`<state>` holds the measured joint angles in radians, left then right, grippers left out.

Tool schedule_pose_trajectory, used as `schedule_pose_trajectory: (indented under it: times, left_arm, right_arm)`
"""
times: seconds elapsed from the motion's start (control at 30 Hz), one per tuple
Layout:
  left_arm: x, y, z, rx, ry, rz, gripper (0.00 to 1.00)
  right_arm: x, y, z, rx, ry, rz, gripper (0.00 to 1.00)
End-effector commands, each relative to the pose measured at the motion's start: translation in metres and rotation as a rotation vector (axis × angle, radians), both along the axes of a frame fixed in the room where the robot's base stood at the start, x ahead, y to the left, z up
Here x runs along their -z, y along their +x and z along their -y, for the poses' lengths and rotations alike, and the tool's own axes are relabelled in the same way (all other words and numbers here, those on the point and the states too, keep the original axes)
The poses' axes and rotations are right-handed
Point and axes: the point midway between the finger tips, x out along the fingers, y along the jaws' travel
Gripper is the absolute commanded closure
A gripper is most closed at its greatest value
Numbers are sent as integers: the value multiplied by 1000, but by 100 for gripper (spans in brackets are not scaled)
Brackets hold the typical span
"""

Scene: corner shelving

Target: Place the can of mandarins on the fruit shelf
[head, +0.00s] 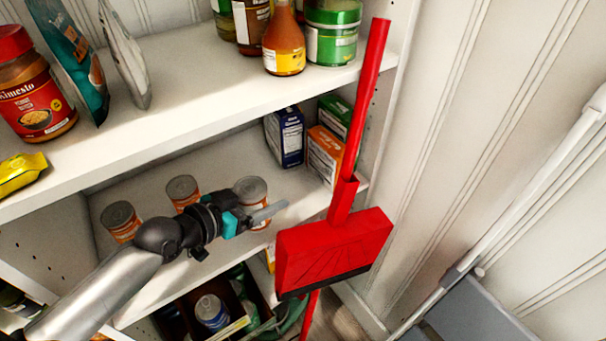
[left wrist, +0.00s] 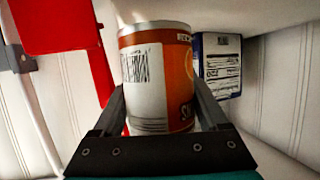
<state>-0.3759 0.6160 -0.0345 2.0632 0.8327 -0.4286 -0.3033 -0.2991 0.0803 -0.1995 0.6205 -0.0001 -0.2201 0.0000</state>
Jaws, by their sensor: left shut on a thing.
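An orange-labelled can with a silver lid (head: 250,187), probably the can of mandarins, is upright at the middle shelf (head: 222,178). My left gripper (head: 262,214) is shut on it from the front. In the left wrist view the can (left wrist: 157,75) sits between both fingers, its white barcode panel facing me. I cannot tell whether its base touches the shelf. Two similar cans, one centre-left (head: 182,188) and one at the left (head: 121,219), stand on the same shelf. No shelf is marked as the fruit shelf. My right gripper is out of view.
A red broom or dustpan (head: 335,247) with a long handle stands close right of the held can. A blue box (head: 285,138) and an orange box (head: 326,152) stand behind it. The upper shelf (head: 190,107) overhangs. Bare shelf lies between the cans and boxes.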

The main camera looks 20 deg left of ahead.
Motion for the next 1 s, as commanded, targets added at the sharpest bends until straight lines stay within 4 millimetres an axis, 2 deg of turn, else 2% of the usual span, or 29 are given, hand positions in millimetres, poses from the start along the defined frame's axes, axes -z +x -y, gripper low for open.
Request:
schedule_pose_trajectory:
  times: [0.6, 0.87, 1.0]
  left_arm:
    - [-2, 98, 44, -1, -3, 6, 100]
    - [1, 112, 51, 1, 0, 3, 100]
    - [19, 111, 51, 0, 0, 0, 100]
  right_arm:
    - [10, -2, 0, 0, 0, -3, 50]
    - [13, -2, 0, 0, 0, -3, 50]
    - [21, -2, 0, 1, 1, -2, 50]
